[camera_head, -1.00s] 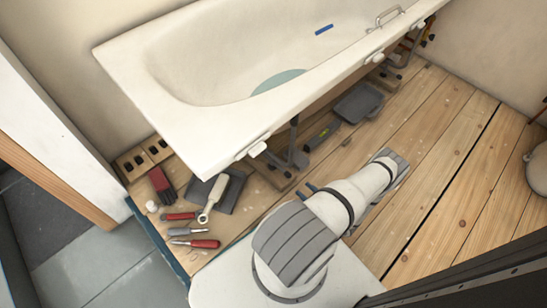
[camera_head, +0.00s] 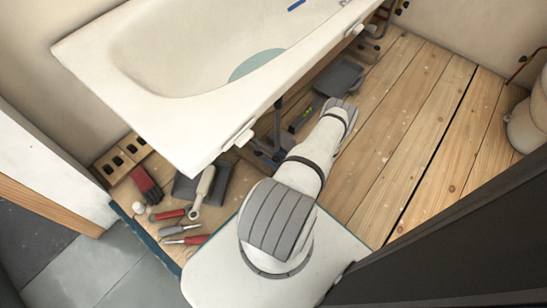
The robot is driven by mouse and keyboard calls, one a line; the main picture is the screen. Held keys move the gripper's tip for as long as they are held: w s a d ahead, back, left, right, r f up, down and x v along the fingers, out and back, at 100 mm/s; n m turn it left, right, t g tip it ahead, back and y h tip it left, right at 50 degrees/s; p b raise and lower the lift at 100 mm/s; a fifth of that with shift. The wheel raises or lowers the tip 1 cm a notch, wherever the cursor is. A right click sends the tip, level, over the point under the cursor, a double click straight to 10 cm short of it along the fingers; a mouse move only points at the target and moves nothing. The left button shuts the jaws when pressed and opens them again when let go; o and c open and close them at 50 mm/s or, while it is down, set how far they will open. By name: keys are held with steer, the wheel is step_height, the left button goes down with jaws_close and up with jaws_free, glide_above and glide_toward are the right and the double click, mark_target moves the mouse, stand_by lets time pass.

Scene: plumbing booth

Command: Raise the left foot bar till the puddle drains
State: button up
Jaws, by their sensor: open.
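The white bathtub (camera_head: 160,95) stands over the plank floor, with a bluish puddle (camera_head: 257,65) lying inside it. A dark foot (camera_head: 279,120) with a bar at its base (camera_head: 268,150) shows under the tub's near edge. A white clip (camera_head: 239,138) sits on the rim above it. My arm reaches out from the bottom of the view towards this foot.
A wrench (camera_head: 201,190), screwdrivers (camera_head: 184,240) and a red brush-like item (camera_head: 146,184) lie at the left on the boards. The planks at right are clear.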

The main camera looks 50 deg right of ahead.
steer(key=shift+c, duration=0.3)
jaws_close()
stand_by(0.4)
